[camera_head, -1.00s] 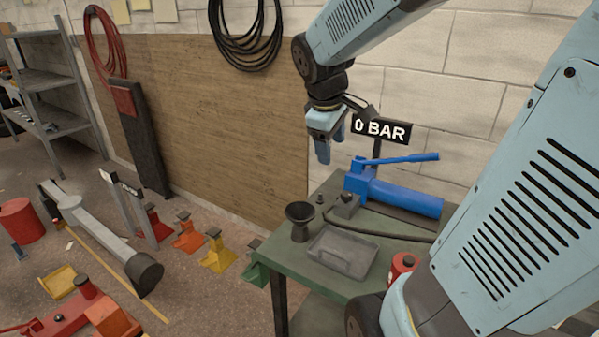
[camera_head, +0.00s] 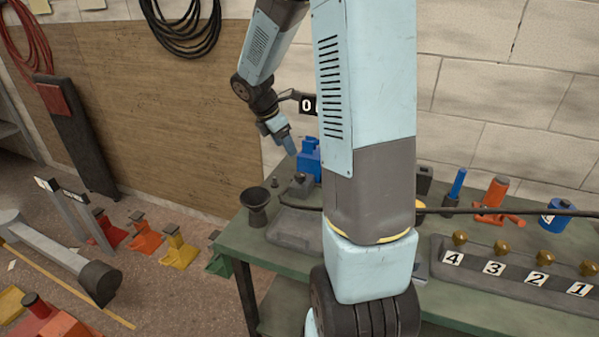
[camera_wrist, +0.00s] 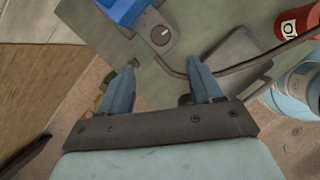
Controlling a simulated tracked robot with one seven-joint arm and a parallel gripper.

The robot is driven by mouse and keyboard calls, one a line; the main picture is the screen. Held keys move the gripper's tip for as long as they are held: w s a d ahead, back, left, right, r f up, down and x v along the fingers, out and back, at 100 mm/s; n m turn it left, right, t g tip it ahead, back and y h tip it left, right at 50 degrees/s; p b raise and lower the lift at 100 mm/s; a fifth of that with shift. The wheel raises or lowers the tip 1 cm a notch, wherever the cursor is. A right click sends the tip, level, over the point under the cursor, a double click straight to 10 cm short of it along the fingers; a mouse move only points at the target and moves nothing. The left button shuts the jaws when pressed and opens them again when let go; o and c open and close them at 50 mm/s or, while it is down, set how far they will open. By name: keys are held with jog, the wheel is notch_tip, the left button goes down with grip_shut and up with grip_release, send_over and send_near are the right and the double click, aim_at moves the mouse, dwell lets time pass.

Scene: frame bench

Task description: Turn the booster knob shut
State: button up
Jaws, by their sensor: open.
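A blue hand pump (camera_head: 309,157) stands on the green bench, mostly hidden behind my arm. On its near end is a grey block (camera_head: 301,186) with a small round knob, seen from above in the wrist view (camera_wrist: 160,36). No booster label is readable, but this knob has a pale mark across its top. My gripper (camera_head: 289,147) points down, above and beside the pump's end. In the wrist view my gripper (camera_wrist: 161,65) is open and empty, its two fingers apart, with the knob beyond and between their tips.
A black funnel cup (camera_head: 257,207) and a grey tray (camera_head: 294,229) stand near the bench's left end. A dark hose crosses the bench. At right, a rail (camera_head: 490,271) carries several brass knobs numbered 4 to 1. A 0 BAR sign is partly hidden.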

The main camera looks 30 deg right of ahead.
aim_at(300, 174)
jog(key=x, duration=1.3)
